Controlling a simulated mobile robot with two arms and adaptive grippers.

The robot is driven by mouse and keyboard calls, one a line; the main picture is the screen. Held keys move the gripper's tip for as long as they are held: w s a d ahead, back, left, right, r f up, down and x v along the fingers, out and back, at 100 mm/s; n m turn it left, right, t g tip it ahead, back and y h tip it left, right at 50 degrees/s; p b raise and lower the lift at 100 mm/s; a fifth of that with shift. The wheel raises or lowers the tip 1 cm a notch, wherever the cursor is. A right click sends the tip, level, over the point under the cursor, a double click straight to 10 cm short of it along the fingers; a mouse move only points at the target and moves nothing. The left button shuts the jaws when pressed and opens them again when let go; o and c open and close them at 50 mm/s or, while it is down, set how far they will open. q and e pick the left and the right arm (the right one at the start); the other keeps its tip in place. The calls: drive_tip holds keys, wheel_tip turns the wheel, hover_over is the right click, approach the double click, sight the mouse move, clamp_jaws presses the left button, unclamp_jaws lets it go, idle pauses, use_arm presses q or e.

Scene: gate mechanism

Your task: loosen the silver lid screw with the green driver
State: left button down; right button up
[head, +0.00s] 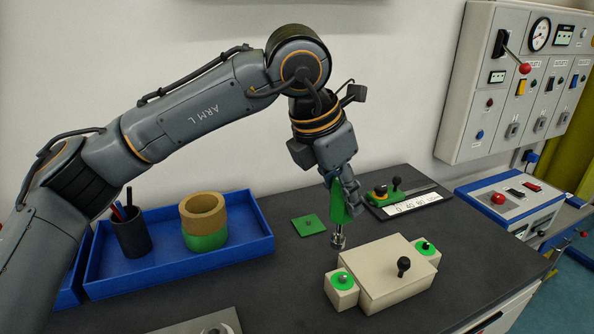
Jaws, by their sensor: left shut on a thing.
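My left gripper (342,188) is shut on the green driver (340,209) and holds it upright, tip down. The driver's silver lower end (338,240) shows just behind the left corner of the cream box (385,290). It looks apart from the small cream block at the box's left, where a small silver screw (343,278) sits on a green disc. I cannot tell how high the tip is above the table. A dark screw (426,245) sits on another green disc at the box's right. A black knob (403,264) stands on the box lid. My right gripper is not in view.
A blue tray (180,272) holds a black pen cup (131,232) and a tan-and-green ring stack (204,220). A slider gauge (405,200) is at the back. A control panel (470,120) hangs at right.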

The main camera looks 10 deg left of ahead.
sight(350, 221)
use_arm(q)
drive_tip(key=shift+s+d+m, duration=0.35)
drive_tip(key=shift+d+m, duration=0.15)
drive_tip(key=shift+d+f, duration=0.15)
drive_tip(key=shift+d, duration=0.05)
drive_tip(key=shift+b+x, duration=0.4)
drive_tip(key=shift+x, duration=0.35)
drive_tip(key=shift+s+f+b, duration=0.1)
drive_tip(key=shift+f+b, duration=0.45)
drive_tip(key=shift+f, duration=0.4)
drive_tip(key=shift+a+f+b, duration=0.1)
drive_tip(key=shift+f+b, duration=0.2)
drive_tip(key=shift+f, duration=0.5)
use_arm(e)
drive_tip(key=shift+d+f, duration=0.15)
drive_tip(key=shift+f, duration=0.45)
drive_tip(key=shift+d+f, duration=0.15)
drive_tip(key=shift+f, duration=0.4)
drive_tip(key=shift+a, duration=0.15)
use_arm(q)
drive_tip(key=shift+f, duration=0.15)
drive_tip(key=shift+f+b, duration=0.55)
drive_tip(key=shift+b, duration=0.3)
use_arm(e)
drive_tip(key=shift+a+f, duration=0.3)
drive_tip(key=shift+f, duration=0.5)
